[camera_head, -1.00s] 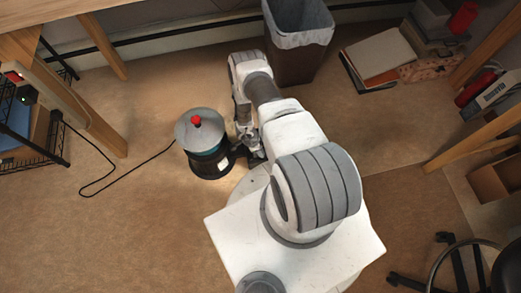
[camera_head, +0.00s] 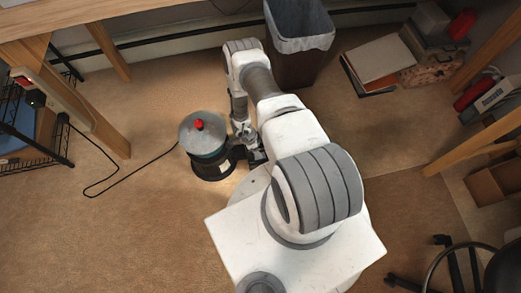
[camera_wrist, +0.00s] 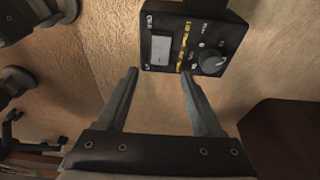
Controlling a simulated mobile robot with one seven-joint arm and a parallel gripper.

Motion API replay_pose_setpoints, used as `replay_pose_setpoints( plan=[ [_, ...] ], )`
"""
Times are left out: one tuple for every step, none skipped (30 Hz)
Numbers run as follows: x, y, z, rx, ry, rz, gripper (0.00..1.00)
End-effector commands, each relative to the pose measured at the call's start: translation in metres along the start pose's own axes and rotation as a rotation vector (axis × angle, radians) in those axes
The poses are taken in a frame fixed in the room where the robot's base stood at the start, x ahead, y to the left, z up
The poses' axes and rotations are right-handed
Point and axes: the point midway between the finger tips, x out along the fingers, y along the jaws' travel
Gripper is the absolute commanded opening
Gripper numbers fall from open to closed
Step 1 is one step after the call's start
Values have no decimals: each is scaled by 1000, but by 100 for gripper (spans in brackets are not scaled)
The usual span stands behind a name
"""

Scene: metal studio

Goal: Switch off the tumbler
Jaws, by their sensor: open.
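The tumbler (camera_head: 203,150) stands on the floor in the head view, a dark round body with a grey lid and a red knob on top. My gripper (camera_wrist: 157,76) is open and empty in the wrist view. Its fingertips are by the near edge of the tumbler's black control box (camera_wrist: 150,62). The box has a pale rectangular panel (camera_wrist: 161,50) at left and a round grey dial (camera_wrist: 212,61) at right, beyond the right fingertip. Contact with the box cannot be told. In the head view my arm hides most of the box.
A black cord (camera_head: 112,185) runs over the floor from the tumbler towards a power strip (camera_head: 55,98) at left. A lined bin (camera_head: 296,60) stands behind my arm. Books (camera_head: 381,55) and boxes lie at right. The floor left of the tumbler is mostly clear.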

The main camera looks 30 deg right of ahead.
Motion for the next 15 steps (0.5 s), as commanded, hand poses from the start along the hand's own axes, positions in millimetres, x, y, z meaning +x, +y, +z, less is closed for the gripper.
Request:
replay_pose_setpoints(
  plan=[
    [-20, -1, -1, -1, -1, -1, 68],
    [-27, -1, -1, -1, -1, -1, 68],
    [-37, -1, -1, -2, -1, -1, 68],
    [-45, -1, -1, -2, -1, -2, 68],
    [-52, -1, -1, -1, -1, -1, 68],
    [-61, -1, -1, -1, -1, -2, 68],
    [-68, -1, -1, -2, -1, -2, 68],
    [-74, 0, -1, -2, 0, -1, 68],
    [-82, -1, -1, -1, 0, -2, 68],
    [-87, 0, -1, -1, 0, -1, 68],
    [-92, 0, -1, -1, 0, -1, 68],
    [-98, -1, -1, 0, 0, -1, 68],
    [-102, 0, -1, 0, 0, 0, 68],
    [-105, 0, -1, 0, 0, 0, 68],
    [-109, -1, -1, 0, 0, -1, 68]
  ],
)
